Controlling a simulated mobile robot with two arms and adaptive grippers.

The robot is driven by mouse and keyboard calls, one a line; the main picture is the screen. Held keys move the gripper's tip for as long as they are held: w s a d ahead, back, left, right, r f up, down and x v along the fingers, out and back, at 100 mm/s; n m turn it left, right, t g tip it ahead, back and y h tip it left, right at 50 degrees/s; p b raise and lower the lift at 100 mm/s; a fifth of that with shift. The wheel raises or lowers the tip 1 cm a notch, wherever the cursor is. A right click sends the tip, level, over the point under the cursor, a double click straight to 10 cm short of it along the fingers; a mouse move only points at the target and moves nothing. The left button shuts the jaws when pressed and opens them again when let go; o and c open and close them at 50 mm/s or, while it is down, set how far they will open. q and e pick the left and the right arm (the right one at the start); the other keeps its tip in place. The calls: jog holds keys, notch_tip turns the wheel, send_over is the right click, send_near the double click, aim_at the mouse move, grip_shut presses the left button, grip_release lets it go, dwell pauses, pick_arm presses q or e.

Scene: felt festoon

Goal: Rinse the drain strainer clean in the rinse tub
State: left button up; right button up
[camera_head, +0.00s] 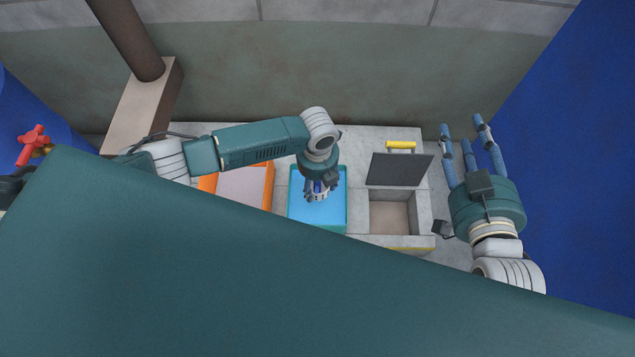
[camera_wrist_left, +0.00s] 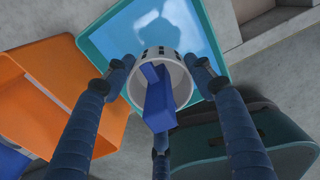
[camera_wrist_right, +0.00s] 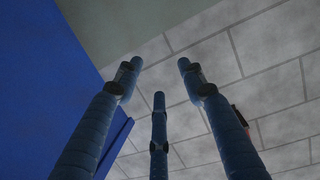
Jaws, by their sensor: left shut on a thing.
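The drain strainer (camera_wrist_left: 186,86) is a whitish round cup with dark slots and a blue block-like part inside. It also shows in the head view (camera_head: 318,194), partly covered by my fingers. My left gripper (camera_head: 319,186) is shut on the strainer, pointing down over the rinse tub (camera_head: 290,212). The tub is teal with bright blue water. I cannot tell whether the strainer touches the water or whether dirt is on it. My right gripper (camera_head: 464,136) is open and empty, fingers spread, off to the right of the drain.
An orange tray (camera_head: 268,190) with a pale inside is left of the tub. Right of it is a square concrete drain pit (camera_head: 424,212) with its dark lid (camera_head: 400,170) raised. A yellow bar (camera_head: 401,145) lies behind. A red valve (camera_head: 33,143) is far left; walls stand behind.

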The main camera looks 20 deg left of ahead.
pick_arm(q)
jog(key=shift+r+p, duration=0.4)
jog(key=shift+r, duration=0.05)
jog(key=shift+r+p, duration=0.45)
pick_arm(e)
jog(key=s+d+f+g+h, duration=0.1)
jog(key=s+f+g, duration=0.3)
jog(key=f, duration=0.4)
jog(key=shift+s+d+f+g+h, duration=0.3)
jog(key=shift+s+d+f+g, duration=0.1)
jog(key=shift+s+d, duration=0.35)
